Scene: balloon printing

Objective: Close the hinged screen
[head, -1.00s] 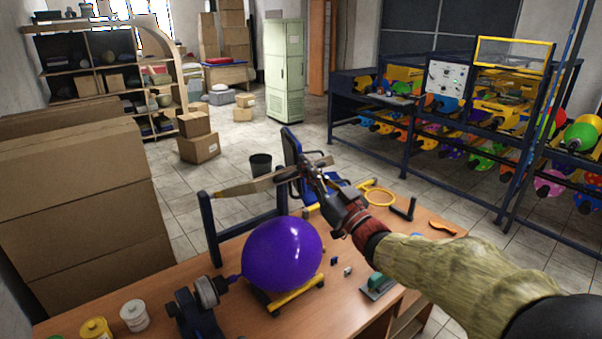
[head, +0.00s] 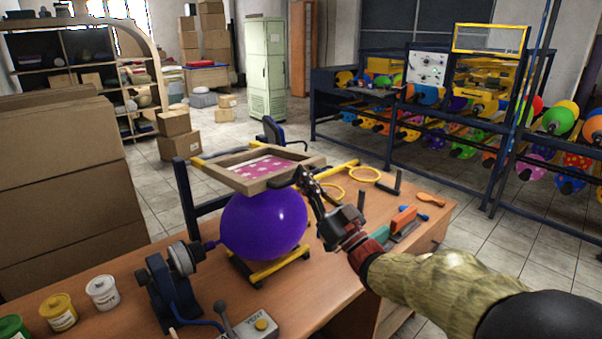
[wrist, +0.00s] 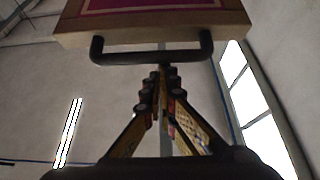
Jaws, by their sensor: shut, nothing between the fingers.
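The hinged screen (head: 296,178) is a wooden frame with a pink, white-dotted mesh. It lies nearly flat over the purple balloon (head: 262,225); I cannot tell whether it touches. The balloon rests on a yellow-and-dark cradle on the table. My gripper (head: 304,180) is shut and empty at the screen's near right edge, by its dark handle. In the wrist view the screen's wooden edge (wrist: 235,33) and black handle (wrist: 97,50) are above my gripper (wrist: 160,75), whose fingertips are close to the handle bar.
A dark post (head: 185,200) stands left of the balloon. A clamp device (head: 165,290), paint jars (head: 102,292) and a VENT box (head: 258,325) are on the near table. Yellow rings (head: 363,174) and hand tools lie at right. A balloon rack stands behind right.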

